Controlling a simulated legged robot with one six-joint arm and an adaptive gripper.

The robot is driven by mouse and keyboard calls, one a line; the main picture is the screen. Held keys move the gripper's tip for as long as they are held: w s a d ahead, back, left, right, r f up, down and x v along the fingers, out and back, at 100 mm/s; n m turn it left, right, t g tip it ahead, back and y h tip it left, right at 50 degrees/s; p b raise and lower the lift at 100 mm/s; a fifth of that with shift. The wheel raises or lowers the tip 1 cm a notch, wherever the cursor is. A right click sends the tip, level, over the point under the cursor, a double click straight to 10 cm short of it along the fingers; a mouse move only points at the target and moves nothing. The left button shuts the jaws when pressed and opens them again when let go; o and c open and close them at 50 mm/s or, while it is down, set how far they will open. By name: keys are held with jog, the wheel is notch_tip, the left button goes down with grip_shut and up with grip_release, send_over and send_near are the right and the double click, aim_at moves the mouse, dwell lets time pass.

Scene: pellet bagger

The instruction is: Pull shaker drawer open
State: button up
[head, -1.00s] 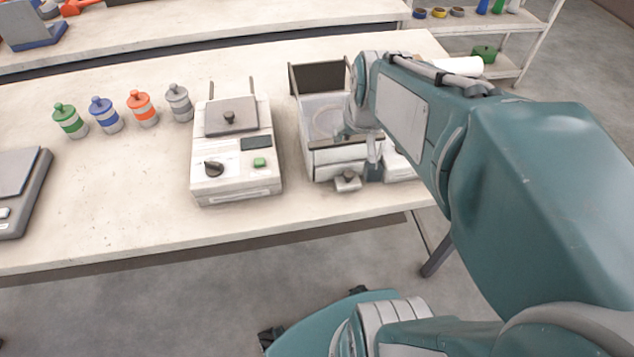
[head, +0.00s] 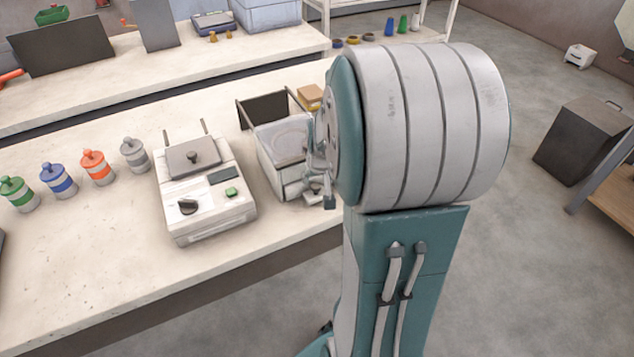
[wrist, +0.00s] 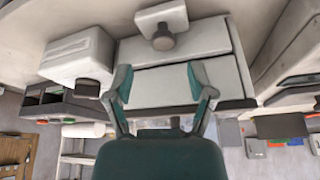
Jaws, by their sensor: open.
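The shaker (head: 278,143) is a pale box with a raised dark lid, standing near the bench's front edge in the head view. My gripper (head: 318,170) is at its front right, partly hidden by my arm. In the wrist view the shaker appears upside down, with two pale front panels. A round grey knob (wrist: 162,38) stands out from the drawer front (wrist: 200,38). My gripper (wrist: 160,80) is open and empty, its two teal-padded fingers spread before the other panel. The knob is beyond the fingertips, not between them. I cannot tell whether the drawer is slightly open.
A white machine (head: 205,195) with a black dial stands left of the shaker. Several coloured-lid jars (head: 95,168) line the bench left of it. A small white box (wrist: 78,55) sits close beside the shaker in the wrist view. Open floor (head: 510,270) lies to the right.

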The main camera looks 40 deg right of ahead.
aim_at(318, 184)
jog(key=shift+w+a+f, duration=0.25)
jog(key=shift+a+f, duration=0.05)
jog(key=shift+f, duration=0.3)
jog(key=shift+w+a+f, duration=0.2)
jog(key=shift+a+f, duration=0.05)
jog(key=shift+f, duration=0.3)
jog(key=shift+w+d+f, duration=0.35)
jog(key=shift+d+f, duration=0.4)
jog(key=shift+f, duration=0.1)
jog(key=shift+d+f, duration=0.1)
jog(key=shift+d, duration=0.3)
jog(key=shift+a, duration=0.5)
grip_shut()
